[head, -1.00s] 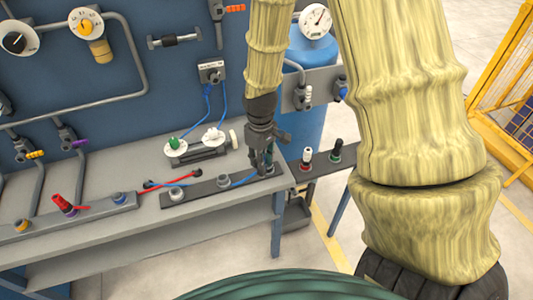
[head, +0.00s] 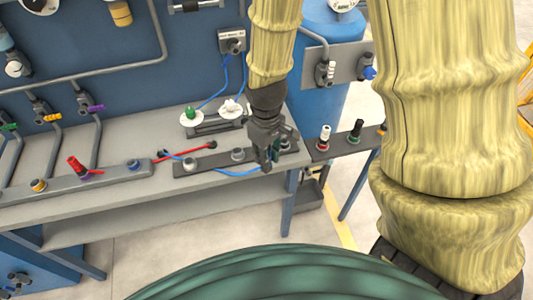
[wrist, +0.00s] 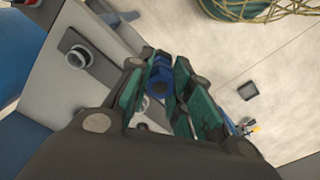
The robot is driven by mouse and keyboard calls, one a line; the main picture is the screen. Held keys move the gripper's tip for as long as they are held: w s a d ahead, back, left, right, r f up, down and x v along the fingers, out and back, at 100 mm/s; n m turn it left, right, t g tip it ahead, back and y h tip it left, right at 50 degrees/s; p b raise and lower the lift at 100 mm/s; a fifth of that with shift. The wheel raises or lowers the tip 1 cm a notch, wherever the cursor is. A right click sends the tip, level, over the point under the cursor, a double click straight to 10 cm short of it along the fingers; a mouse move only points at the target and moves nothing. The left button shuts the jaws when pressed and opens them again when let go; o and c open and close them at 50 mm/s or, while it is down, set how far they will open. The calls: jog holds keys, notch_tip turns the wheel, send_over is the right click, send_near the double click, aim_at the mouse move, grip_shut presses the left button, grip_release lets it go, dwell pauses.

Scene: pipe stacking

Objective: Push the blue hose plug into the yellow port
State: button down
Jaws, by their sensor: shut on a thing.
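My gripper (head: 267,166) is at the front edge of the bench, by the right end of the dark rail. In the wrist view its green-padded fingers (wrist: 158,95) are shut on the blue hose plug (wrist: 159,76). In the head view the fingers mostly hide the plug, and its blue hose (head: 236,173) runs left along the front of the dark rail. The yellow port (head: 39,186) is at the left of the grey rail (head: 110,180), far to the left of my gripper. Its opening looks clear from here.
The grey rail also has a red plug (head: 77,166) in a port and a blue-ringed port (head: 133,165). A red hose (head: 185,152) lies between the rails. The dark rail (head: 195,168) has grey fittings. Green and white valve knobs (head: 191,116) stand behind it.

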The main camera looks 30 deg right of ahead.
jog(key=shift+r, duration=0.15)
jog(key=shift+r+p, duration=3.85)
jog(key=shift+r, duration=0.05)
jog(key=shift+f, duration=0.1)
